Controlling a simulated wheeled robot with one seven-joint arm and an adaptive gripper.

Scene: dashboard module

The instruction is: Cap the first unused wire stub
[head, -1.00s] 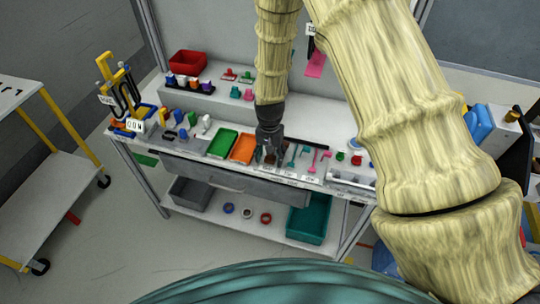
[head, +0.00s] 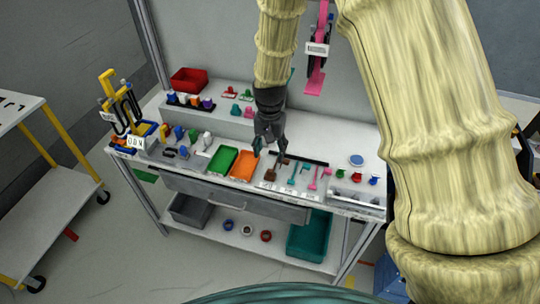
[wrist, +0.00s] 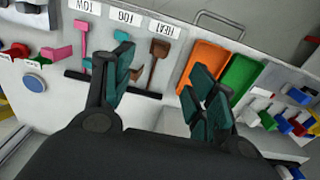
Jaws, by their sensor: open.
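My gripper (head: 270,153) is open and empty above the front part of the bench. Its dark teal fingers are spread apart in the wrist view (wrist: 163,84). A brown stub (head: 270,173), on the label HEAT, also shows between the fingers in the wrist view (wrist: 158,52). Beside it are a teal stub (head: 293,176), on the label FOG, and a pink stub (head: 314,180), on the label TOW. The stubs run from a black bar (head: 303,160); in the wrist view the left finger partly hides the teal one. I cannot tell which small parts are caps.
A green tray (head: 222,160) and an orange tray (head: 244,165) lie left of the stubs. Small red and blue parts (head: 357,177) and a blue disc (head: 356,160) are at the right. A pink strip (head: 318,75) hangs behind. A red bin (head: 189,80) stands on the back shelf.

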